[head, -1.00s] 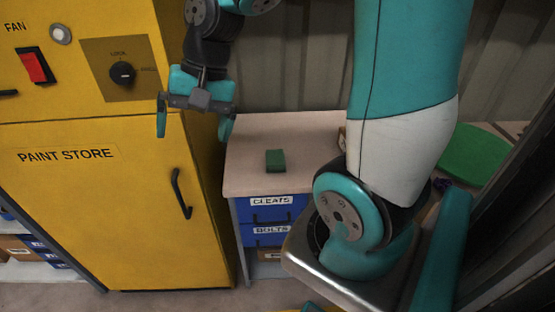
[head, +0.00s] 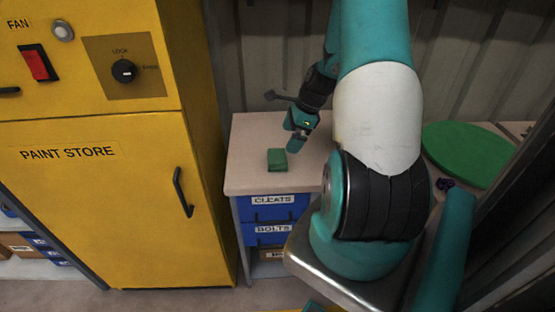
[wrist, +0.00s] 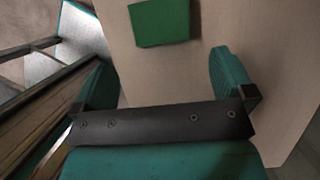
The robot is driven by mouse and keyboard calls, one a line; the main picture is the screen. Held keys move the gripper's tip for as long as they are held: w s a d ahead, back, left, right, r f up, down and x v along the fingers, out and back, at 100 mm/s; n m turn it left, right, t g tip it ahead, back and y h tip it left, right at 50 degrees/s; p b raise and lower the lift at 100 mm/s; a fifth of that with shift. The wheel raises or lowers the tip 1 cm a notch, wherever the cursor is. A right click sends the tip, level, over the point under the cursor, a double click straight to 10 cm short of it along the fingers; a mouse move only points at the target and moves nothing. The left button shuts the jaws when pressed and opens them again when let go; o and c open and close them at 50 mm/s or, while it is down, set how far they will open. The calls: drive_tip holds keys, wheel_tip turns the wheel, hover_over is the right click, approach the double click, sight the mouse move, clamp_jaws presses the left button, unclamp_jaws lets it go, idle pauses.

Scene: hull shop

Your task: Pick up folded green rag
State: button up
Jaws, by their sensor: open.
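The folded green rag (head: 277,160) is a small dark green block lying on the beige worktop (head: 245,180), near its front left part. It also shows at the top of the wrist view (wrist: 160,22), beyond the fingers and between their lines. My gripper (head: 297,143) is above the worktop, just right of the rag and apart from it. In the wrist view my gripper (wrist: 165,85) has its two teal fingers spread wide with nothing between them.
The yellow paint store cabinet (head: 110,200) stands left of the worktop. Blue bins labelled cleats (head: 272,212) and bolts (head: 270,235) sit under it. A green round disc (head: 468,153) and a small dark purple item (head: 446,184) lie to the right. A corrugated wall closes the back.

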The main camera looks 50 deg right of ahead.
sight(278, 156)
drive_tip(key=x, duration=0.3)
drive_tip(key=shift+w+a+f, duration=0.1)
drive_tip(key=shift+a+f, duration=0.05)
drive_tip(key=shift+f, duration=0.15)
drive_tip(key=shift+w+p+x, duration=0.15)
drive_tip(key=shift+p+x, duration=0.1)
drive_tip(key=shift+x, duration=1.1)
drive_tip(key=shift+w+p+x, duration=0.2)
drive_tip(key=shift+p+x, duration=0.05)
drive_tip(key=shift+x, duration=1.1)
drive_tip(key=shift+r, duration=0.15)
drive_tip(key=c, duration=0.9)
drive_tip(key=shift+o, duration=0.2)
